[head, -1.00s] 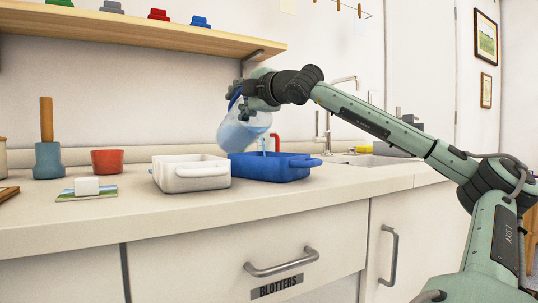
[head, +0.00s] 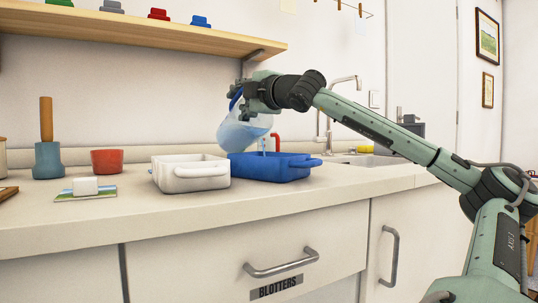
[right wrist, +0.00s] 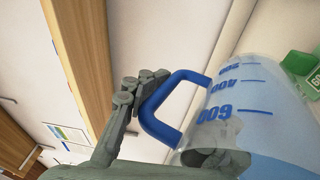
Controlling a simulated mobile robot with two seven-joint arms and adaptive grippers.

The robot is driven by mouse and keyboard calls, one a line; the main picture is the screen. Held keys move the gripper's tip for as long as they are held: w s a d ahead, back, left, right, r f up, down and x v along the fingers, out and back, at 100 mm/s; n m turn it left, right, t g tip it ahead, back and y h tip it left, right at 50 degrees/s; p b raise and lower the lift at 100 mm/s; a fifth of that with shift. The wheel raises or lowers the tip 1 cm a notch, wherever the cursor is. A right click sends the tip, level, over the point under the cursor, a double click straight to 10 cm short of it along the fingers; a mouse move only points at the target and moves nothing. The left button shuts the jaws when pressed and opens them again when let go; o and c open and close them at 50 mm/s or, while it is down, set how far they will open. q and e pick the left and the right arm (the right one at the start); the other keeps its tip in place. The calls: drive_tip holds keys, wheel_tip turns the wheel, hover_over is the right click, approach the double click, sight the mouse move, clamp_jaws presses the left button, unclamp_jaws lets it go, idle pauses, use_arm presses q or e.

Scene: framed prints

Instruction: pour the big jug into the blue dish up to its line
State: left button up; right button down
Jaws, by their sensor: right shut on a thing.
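The big jug (head: 238,135) is clear with a blue handle and holds pale blue liquid. My right gripper (head: 256,97) is shut on it and holds it tilted above the blue dish (head: 282,168) on the counter. A thin stream falls from the jug into the dish. The dish's inside, its line and the liquid level are hidden behind its front wall. In the right wrist view the jug (right wrist: 240,110) shows blue measuring marks, and its blue handle (right wrist: 160,110) is by the gripper fingers. My left gripper is in neither view.
A white dish (head: 190,175) stands just left of the blue dish. A red bowl (head: 107,161), a blue-grey tool with a wooden handle (head: 47,155) and a white block (head: 86,186) are further left. A shelf (head: 150,37) hangs above. A sink and tap (head: 328,120) are at right.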

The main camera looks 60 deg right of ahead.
drive_tip(key=shift+s+a+r+t, duration=0.25)
drive_tip(key=shift+s+a+t, duration=0.1)
drive_tip(key=shift+s+t, duration=0.2)
idle(1.4)
drive_tip(key=shift+s+a+r+t+h, duration=0.2)
drive_tip(key=shift+s+t, duration=0.05)
drive_tip(key=shift+s, duration=0.2)
drive_tip(key=shift+s+a+r+t+h, duration=0.2)
drive_tip(key=shift+s, duration=0.2)
idle(1.2)
